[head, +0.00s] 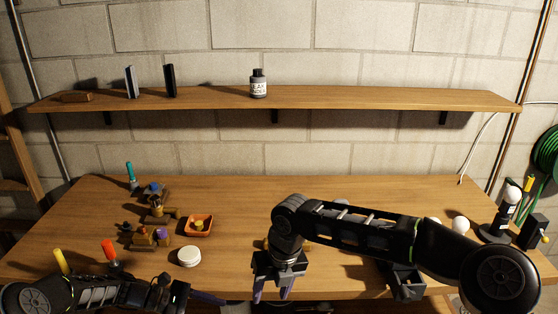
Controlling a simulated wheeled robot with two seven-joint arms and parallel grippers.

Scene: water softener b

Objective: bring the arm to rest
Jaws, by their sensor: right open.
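My right arm (365,236) comes in from the right and reaches over the front of the wooden workbench (340,188). Its gripper (273,294) points down at the bench's front edge, with its fingers apart and nothing seen between them. My left arm (95,294) lies low across the bottom left corner. Its gripper (205,297) shows dark fingers near the bench's front edge, partly cut off by the frame, and its opening is unclear. Part of the bench behind my right arm is hidden.
An orange tray (187,226), a white round lid (189,257), and several small brass-coloured parts (150,237) stand on the left of the bench. White bulbs (460,225) are at the right. A wall shelf (200,101) holds a dark bottle (258,84).

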